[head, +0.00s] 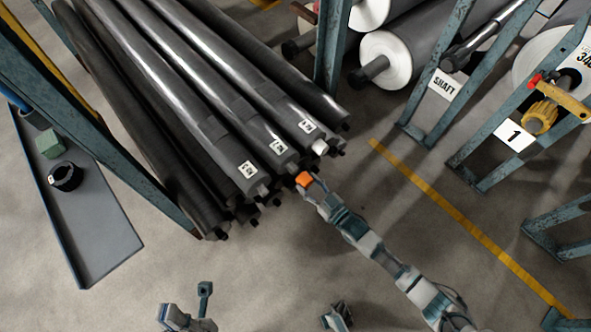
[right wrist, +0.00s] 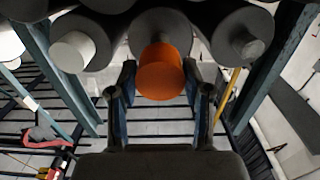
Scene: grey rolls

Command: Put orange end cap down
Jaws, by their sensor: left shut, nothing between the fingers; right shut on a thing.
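The orange end cap (head: 304,179) is at the near end of the dark roll stack in the head view. My right gripper (head: 309,186) is shut on it. In the right wrist view the cap (right wrist: 161,72) sits between the two fingers, right at the end of the middle roll (right wrist: 158,28). I cannot tell whether it is seated on that roll's shaft. My left gripper (head: 205,289) is low in the head view, shut and empty, away from the rolls.
Several dark rolls (head: 190,75) lie stacked between blue posts. One shaft end has a white cap (right wrist: 73,52). A grey tray (head: 105,235) at left bears a green block (head: 49,143) and a black ring (head: 65,177). The floor at the front is clear.

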